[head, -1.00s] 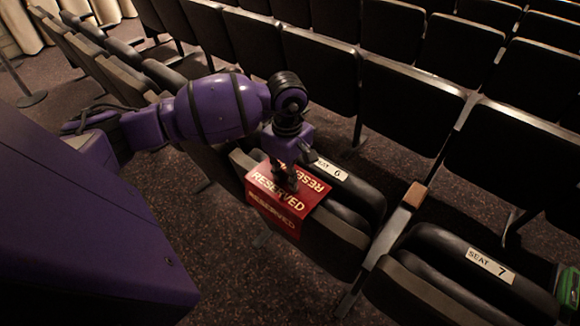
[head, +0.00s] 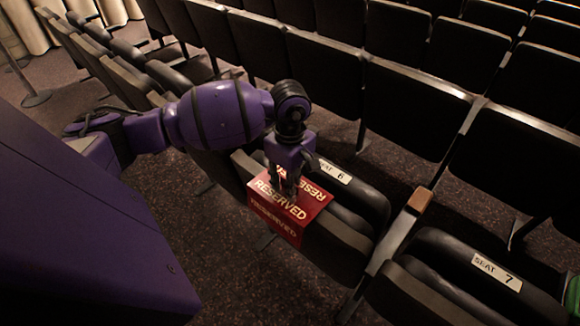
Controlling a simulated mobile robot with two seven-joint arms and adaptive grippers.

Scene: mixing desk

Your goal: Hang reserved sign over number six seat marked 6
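One face lies on top and the other hangs down the near side, both with white lettering. My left gripper (head: 287,190) points down just over the sign's top face. Its two fingers stand apart, with red sign showing between them, so it looks open. Whether the fingertips touch the sign is hard to tell. My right gripper is out of view.
The seat labelled "SEAT 7" (head: 496,272) is to the right, past a wooden-topped armrest (head: 419,200). More dark seat rows fill the back. A green object (head: 572,296) is cut off at the right edge. Carpet is free in front.

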